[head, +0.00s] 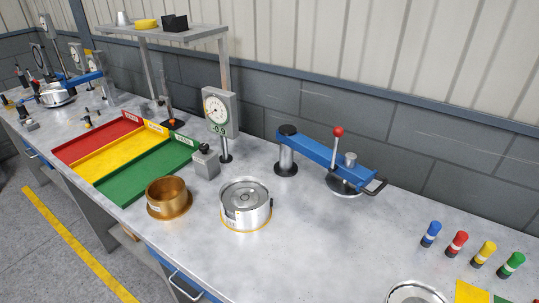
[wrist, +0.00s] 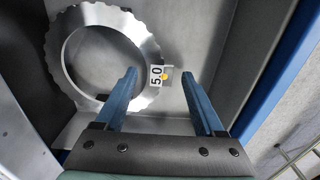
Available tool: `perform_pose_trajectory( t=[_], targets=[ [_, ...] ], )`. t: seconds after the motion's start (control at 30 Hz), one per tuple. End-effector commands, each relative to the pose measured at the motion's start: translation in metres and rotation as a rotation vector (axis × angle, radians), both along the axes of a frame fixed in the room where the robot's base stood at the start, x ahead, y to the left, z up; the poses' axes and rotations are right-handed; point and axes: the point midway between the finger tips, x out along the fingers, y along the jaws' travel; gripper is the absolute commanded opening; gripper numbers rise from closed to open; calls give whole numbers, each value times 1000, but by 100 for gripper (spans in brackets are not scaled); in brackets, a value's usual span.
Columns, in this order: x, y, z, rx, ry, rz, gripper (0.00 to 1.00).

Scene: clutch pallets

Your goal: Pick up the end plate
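In the wrist view a flat steel ring with a scalloped outer edge (wrist: 72,58), which looks like the end plate, lies on a grey surface between raised walls. A white tag reading 5.0 with an orange dot (wrist: 157,76) sits at its right edge. My gripper (wrist: 159,75) is open and empty. The gap between fingers and ring cannot be judged. The head view shows neither my gripper nor this ring.
A grey wall and blue edge (wrist: 285,68) bound the right side in the wrist view. In the head view the bench holds a red-yellow-green tray (head: 112,168), a brass cup (head: 169,198), a metal drum (head: 245,204) and a blue lever press (head: 325,155).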

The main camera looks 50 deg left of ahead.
Motion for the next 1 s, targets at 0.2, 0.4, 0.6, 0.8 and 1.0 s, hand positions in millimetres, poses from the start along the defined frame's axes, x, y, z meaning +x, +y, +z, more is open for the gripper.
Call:
perform_pose_trajectory(
  t=[0.2,0.4,0.6,0.8,1.0],
  targets=[
    [0,0,0,0,0,0,29],
    [0,0,0,0,0,0,0],
    [0,0,0,0,1,0,0],
    [0,0,0,0,1,0,0],
    [0,0,0,0,1,0,0]
  ],
)
